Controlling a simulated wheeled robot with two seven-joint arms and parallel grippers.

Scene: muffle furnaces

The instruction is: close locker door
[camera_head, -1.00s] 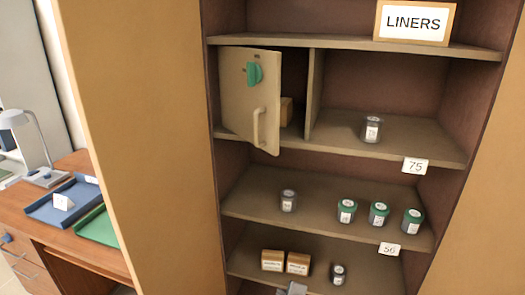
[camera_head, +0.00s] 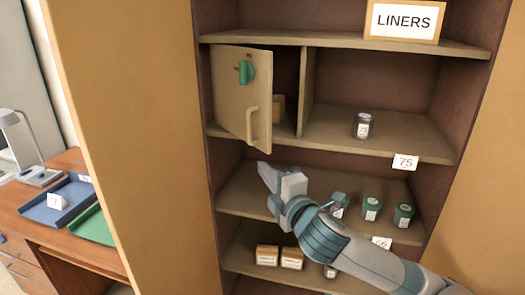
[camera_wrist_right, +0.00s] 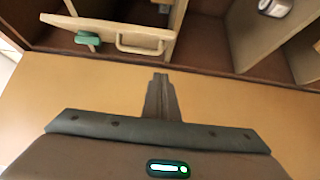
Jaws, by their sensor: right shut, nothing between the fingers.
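The locker door (camera_head: 236,92) is a beige panel with a green knob (camera_head: 246,72) and a beige handle (camera_head: 251,125). It stands ajar on the left of the cabinet's upper shelf, hinged on its left side, with the compartment visible behind its right edge. My right gripper (camera_head: 264,172) is shut and empty, below and slightly right of the door, apart from it. In the right wrist view the gripper fingers (camera_wrist_right: 160,78) are together, and the door's handle (camera_wrist_right: 140,45) and green knob (camera_wrist_right: 88,38) show beyond them. My left gripper is not in view.
A small box (camera_head: 279,106) sits inside the compartment. A jar (camera_head: 362,126) stands right of the divider (camera_head: 306,92). Green-lidded jars (camera_head: 371,208) stand on the shelf below, partly behind my right arm. A large cabinet door (camera_head: 130,150) stands open at left, beside a desk with trays.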

